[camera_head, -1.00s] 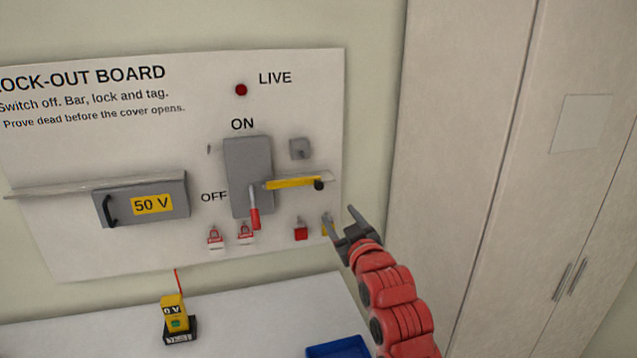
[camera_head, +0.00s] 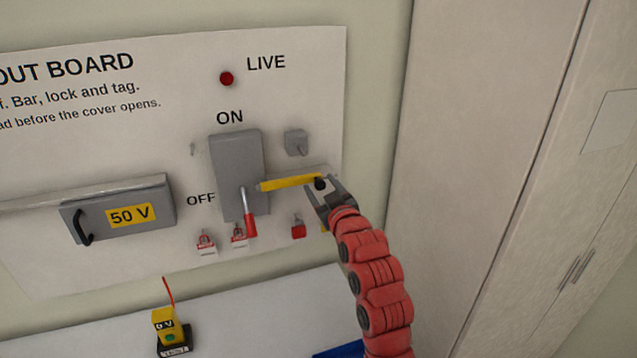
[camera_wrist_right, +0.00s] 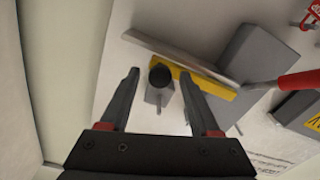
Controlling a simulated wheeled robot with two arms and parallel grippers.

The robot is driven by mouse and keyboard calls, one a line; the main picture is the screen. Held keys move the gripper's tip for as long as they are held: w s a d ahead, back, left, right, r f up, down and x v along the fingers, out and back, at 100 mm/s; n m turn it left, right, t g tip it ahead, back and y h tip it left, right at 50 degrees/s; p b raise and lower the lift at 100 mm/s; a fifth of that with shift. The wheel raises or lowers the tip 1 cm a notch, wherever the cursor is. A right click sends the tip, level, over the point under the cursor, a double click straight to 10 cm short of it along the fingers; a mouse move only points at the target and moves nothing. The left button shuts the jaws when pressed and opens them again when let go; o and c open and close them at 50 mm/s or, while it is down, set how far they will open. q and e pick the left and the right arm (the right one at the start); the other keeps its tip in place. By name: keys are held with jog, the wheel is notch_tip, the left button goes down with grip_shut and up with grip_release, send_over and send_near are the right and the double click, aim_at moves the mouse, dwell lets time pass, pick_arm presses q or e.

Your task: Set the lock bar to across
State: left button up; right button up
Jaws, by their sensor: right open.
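The yellow lock bar (camera_head: 288,183) lies nearly level on the board, its left end at the right edge of the grey switch box (camera_head: 236,160). A black knob (camera_head: 320,183) is at its right end. The switch's red handle (camera_head: 249,225) points down, beside OFF. My right gripper (camera_head: 323,187) is open at the knob. In the right wrist view the knob (camera_wrist_right: 160,75) shows between the spread fingers, with the yellow bar (camera_wrist_right: 212,84) running off to the right; contact cannot be told. My left gripper is out of view.
A 50 V cover (camera_head: 125,213) is at left, and a yellow tester (camera_head: 167,328) stands on the white table.

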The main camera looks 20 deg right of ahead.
aim_at(291, 183)
jog(key=shift+s+r, duration=0.1)
jog(key=shift+s, duration=0.1)
jog(key=shift+c, duration=1.2)
grip_shut()
jog(key=a+b, duration=0.1)
jog(key=a, duration=0.1)
jog(key=a+b, duration=0.3)
jog(key=a, duration=0.1)
jog(key=shift+f+b, duration=0.3)
jog(key=shift+a+r, duration=0.1)
jog(key=shift+a, duration=0.15)
jog(key=shift+d, duration=0.15)
